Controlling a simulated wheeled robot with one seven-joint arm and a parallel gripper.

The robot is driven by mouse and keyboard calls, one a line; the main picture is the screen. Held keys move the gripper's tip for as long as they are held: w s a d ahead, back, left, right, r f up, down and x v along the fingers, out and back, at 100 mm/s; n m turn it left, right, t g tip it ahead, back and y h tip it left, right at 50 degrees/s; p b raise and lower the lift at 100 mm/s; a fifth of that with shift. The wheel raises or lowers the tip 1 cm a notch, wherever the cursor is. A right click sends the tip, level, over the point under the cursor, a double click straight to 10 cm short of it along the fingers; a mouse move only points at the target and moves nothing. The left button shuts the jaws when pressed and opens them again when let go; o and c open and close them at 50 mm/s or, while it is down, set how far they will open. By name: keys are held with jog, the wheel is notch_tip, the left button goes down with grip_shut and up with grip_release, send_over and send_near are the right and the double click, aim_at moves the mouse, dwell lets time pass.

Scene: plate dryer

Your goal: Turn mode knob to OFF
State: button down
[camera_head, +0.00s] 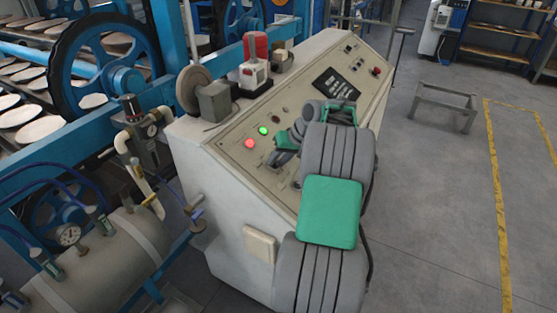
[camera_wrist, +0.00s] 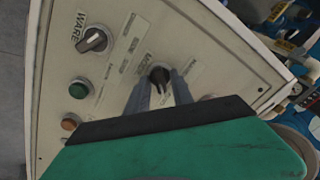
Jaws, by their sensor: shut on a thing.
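A dark rotary knob (camera_wrist: 159,75) is on the light panel in the wrist view, between the tips of my gripper (camera_wrist: 160,84). My gripper is shut on this knob. Its pointer angle is partly hidden by the fingers, and I cannot read the label beside it. A second dark knob (camera_wrist: 92,40) sits to the upper left near the print "WARE", apart from the fingers. In the head view my gripper (camera_head: 279,151) reaches the sloping face of the control console (camera_head: 225,150), and the held knob is hidden there.
A green button (camera_wrist: 78,90) and an orange button (camera_wrist: 70,122) are left of the fingers. A lit red lamp (camera_head: 250,143) and a lit green lamp (camera_head: 263,131) are beside my gripper. Blue machinery (camera_head: 60,155) stands left.

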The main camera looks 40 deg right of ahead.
dwell(0.4)
jog(key=n+b, duration=0.3)
jog(key=shift+f+n, duration=0.15)
jog(key=shift+n, duration=0.25)
jog(key=n+b, duration=0.3)
jog(key=n, duration=0.1)
jog(key=shift+n, duration=0.4)
jog(key=shift+r, duration=0.25)
jog(key=c, duration=1.4)
grip_release()
jog(key=shift+c, duration=0.2)
jog(key=p+v, duration=0.1)
jog(key=v, duration=0.6)
jog(key=shift+s+r, duration=0.2)
jog(key=shift+r, duration=0.05)
